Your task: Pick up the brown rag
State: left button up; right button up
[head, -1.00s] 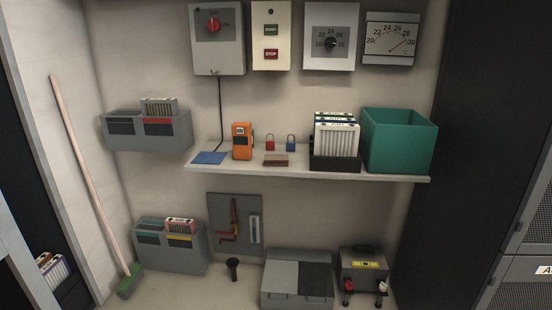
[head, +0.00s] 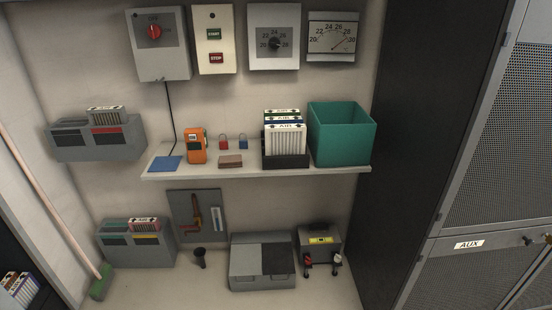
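The brown rag (head: 230,161) lies folded flat on the white wall shelf (head: 210,172), near the front edge. It sits below the red and blue padlocks, between the orange handheld meter (head: 196,146) and the black holder of white air filters (head: 285,140). Nothing covers it. Neither of my grippers shows in the head view.
A blue cloth (head: 166,163) lies at the shelf's left end and a green bin (head: 342,134) stands at its right end. A red padlock (head: 224,143) and a blue padlock (head: 243,143) are behind the rag. A grey case (head: 262,262) is on the floor below.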

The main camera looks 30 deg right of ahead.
aim_at(233, 161)
jog(key=i+j+z, duration=0.2)
jog(key=z, duration=0.2)
jog(key=i+j+z, duration=0.55)
jog(key=j+z, duration=0.25)
